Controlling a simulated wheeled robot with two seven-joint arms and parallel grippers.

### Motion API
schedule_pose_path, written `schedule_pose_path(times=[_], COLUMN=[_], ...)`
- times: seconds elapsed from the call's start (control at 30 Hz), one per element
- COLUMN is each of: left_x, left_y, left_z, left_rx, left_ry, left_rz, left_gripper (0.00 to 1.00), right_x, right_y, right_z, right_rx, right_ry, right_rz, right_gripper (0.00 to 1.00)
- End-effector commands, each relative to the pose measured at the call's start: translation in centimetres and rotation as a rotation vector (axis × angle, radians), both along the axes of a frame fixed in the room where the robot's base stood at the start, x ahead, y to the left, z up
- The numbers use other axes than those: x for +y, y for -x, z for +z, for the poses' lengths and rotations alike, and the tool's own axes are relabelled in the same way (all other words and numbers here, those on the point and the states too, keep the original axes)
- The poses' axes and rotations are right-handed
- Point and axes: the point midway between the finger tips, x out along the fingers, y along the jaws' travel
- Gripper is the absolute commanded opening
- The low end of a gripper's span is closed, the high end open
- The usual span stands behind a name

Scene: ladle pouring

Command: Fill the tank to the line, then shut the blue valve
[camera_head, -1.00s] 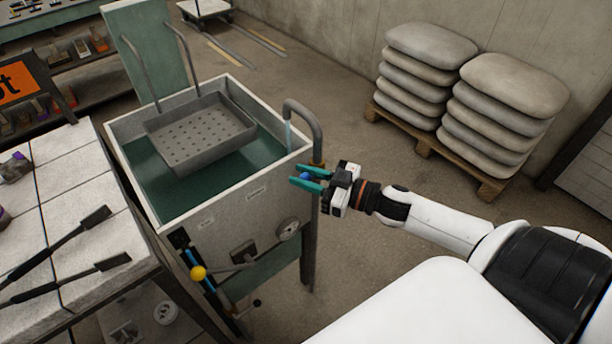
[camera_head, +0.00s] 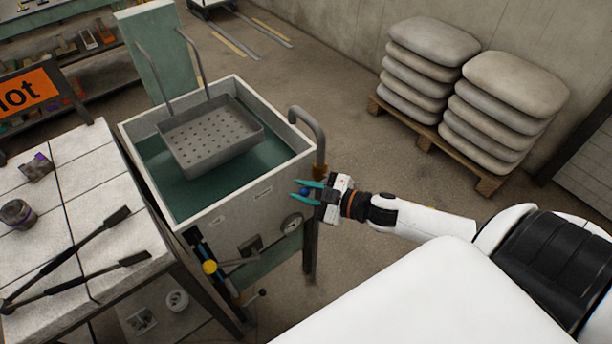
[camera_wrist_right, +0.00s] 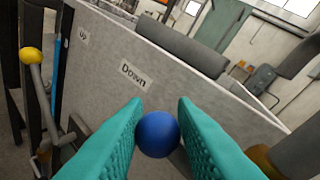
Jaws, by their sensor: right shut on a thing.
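The tank (camera_head: 238,208) is a pale box holding dark green water (camera_head: 205,196). I cannot make out a fill line on its inner walls. A grey curved spout (camera_head: 311,122) rises at its right corner, with no stream visible from it. The blue valve knob (camera_head: 304,191) is just outside the tank's right corner. My right gripper (camera_head: 298,190) is shut on this knob, its teal fingers on either side. In the right wrist view the blue ball (camera_wrist_right: 157,134) sits between both fingers. My left gripper is not in view.
A perforated grey tray (camera_head: 208,138) hangs over the water. A tiled table (camera_head: 95,205) with tongs stands left. Stacked sacks (camera_head: 430,70) sit on a pallet behind right.

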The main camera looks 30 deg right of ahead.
Motion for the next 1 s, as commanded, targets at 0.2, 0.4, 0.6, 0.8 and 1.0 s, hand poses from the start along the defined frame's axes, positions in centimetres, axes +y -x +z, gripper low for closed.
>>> schedule_pose_path(times=[0.2, 0.4, 0.6, 0.8, 1.0], left_x=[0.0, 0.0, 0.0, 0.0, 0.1], left_y=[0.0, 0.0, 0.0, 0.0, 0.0], left_z=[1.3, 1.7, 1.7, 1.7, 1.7], left_rx=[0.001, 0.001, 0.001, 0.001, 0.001], left_ry=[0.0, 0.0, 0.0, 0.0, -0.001], left_rz=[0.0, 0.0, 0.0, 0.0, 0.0], left_gripper=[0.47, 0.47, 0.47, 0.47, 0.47], right_x=[0.1, 0.0, 0.0, -0.1, -0.1], right_y=[0.2, 0.2, 0.2, 0.2, 0.2], right_z=[-1.0, -1.5, -1.7, -1.7, -1.7], right_rx=[0.005, 0.0, 0.0, 0.002, 0.0], right_ry=[0.098, 0.143, 0.152, 0.152, 0.153], right_rz=[-0.004, -0.003, -0.006, -0.007, -0.005], right_gripper=[0.0, 0.0, 0.0, 0.0, 0.46])
